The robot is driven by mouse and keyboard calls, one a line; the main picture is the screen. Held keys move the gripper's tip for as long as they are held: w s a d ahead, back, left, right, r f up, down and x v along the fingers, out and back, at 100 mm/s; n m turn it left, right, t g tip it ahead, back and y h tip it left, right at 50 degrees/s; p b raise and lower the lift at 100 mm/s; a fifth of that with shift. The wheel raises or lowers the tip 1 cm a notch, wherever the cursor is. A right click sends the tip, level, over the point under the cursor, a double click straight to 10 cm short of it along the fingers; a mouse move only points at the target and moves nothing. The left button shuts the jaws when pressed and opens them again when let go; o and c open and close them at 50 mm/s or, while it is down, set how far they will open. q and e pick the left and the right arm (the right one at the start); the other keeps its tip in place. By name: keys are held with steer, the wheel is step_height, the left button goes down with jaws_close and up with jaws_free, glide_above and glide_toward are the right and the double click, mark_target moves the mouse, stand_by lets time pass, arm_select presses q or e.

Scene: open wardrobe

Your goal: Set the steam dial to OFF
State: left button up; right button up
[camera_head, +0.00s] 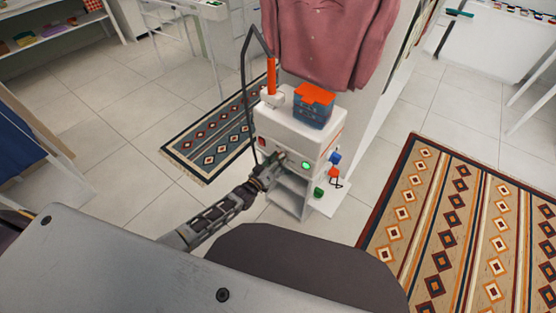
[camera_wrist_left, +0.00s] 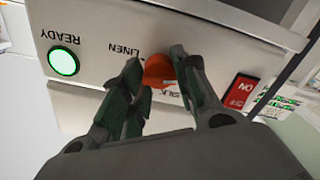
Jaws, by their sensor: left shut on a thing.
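The steam dial (camera_wrist_left: 159,72) is an orange-red knob on the white front panel of the steamer (camera_head: 301,131). My left gripper (camera_wrist_left: 157,66) is shut on it, one finger on each side. The panel appears upside down in the wrist view, with the words LINEN and what looks like SILK printed around the dial. No OFF label is readable, and the dial's pointer direction cannot be told. In the head view the left gripper (camera_head: 272,166) is at the panel's front and hides the dial. My right gripper is not in view.
A lit green READY lamp (camera_wrist_left: 63,62) and a red ON switch (camera_wrist_left: 241,91) flank the dial. A blue container with an orange top (camera_head: 314,106) stands on the steamer. A pink garment (camera_head: 330,40) hangs behind. Patterned rugs (camera_head: 470,225) lie on the tiled floor.

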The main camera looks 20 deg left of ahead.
arm_select(q)
steer(key=o, duration=1)
steer(key=shift+s+a, duration=0.1)
steer(key=shift+s, duration=0.1)
steer(key=shift+v, duration=5.8)
